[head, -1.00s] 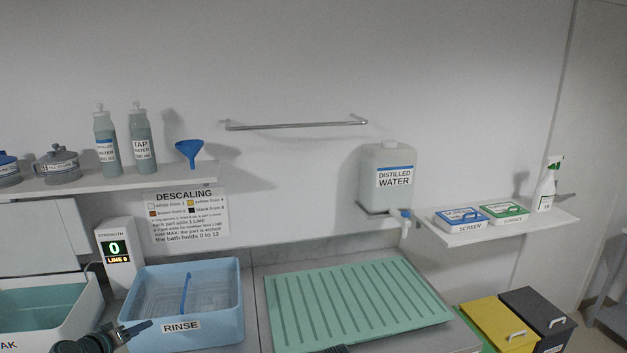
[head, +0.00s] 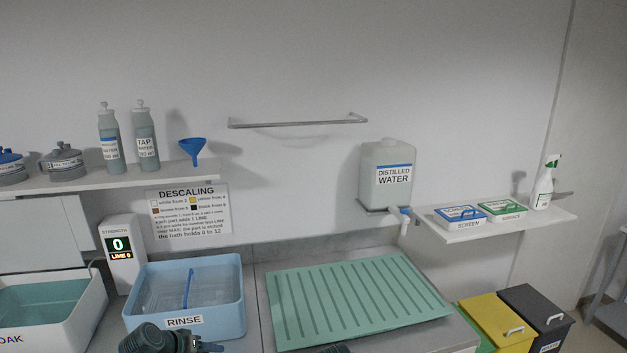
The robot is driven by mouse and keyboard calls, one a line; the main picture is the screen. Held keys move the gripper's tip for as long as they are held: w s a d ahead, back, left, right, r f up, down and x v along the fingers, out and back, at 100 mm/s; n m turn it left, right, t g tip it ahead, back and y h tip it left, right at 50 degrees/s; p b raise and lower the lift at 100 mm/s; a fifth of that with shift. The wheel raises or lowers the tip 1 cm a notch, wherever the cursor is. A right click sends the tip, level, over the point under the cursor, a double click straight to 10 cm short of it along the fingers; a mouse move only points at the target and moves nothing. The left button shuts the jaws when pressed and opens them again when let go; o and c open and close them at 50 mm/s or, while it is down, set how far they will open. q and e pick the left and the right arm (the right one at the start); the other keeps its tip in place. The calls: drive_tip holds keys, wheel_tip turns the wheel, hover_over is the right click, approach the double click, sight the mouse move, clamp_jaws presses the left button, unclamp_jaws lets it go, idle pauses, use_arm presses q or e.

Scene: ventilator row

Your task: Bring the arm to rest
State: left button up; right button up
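My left arm comes in at the bottom edge of the head view, in front of the blue rinse basin (head: 238,312). Its dark wrist and part of the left gripper (head: 205,346) show low in the picture, cut off by the frame edge. I cannot tell whether its fingers are open or shut, and no held object shows. A small dark piece of mine shows at the bottom edge below the green ribbed drain mat (head: 447,309). My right gripper cannot be made out.
A soak bath (head: 95,318) stands at the left, beside the strength display (head: 122,279) reading 0. Shelves hold bottles, a blue funnel (head: 193,148), a distilled water tank (head: 388,200) and boxes. Bins (head: 497,318) stand at the lower right. The drain mat is clear.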

use_arm(q)
drive_tip(key=s+d+f+m+g+y, duration=0.2)
drive_tip(key=s+d+m+g, duration=0.1)
drive_tip(key=s+d, duration=0.5)
drive_tip(key=s+d+f+m+g+y, duration=0.2)
drive_tip(key=s+d, duration=0.6)
drive_tip(key=d, duration=0.4)
drive_tip(key=shift+s+d+f+m+g+y, duration=0.35)
drive_tip(key=shift+f+g+y, duration=0.35)
drive_tip(key=shift+g, duration=0.7)
drive_tip(key=shift+w+a, duration=0.1)
drive_tip(key=shift+w, duration=0.05)
